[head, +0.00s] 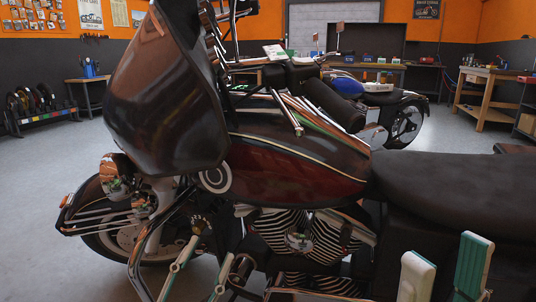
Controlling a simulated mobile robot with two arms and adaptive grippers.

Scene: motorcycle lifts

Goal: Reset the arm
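My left gripper (210,249) is at the bottom edge, left of centre. Its two pale, slim fingers point up and stand apart in front of the motorcycle's lower frame, with nothing seen held between them. My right gripper (446,246) is at the bottom right, in front of the motorcycle's dark side below the seat. Its white and green finger pads point up with a clear gap between them, and it looks empty. Most of both arms is out of view below. A large dark red motorcycle (285,172) fills the middle of the head view, its front wheel to the left.
The motorcycle's long black seat (455,190) and dark fairing (168,95) stand close in front of me. A second motorcycle with a blue tank (343,84) is behind it. A wooden workbench (490,78) is at the back right. Grey floor (40,190) is clear at left.

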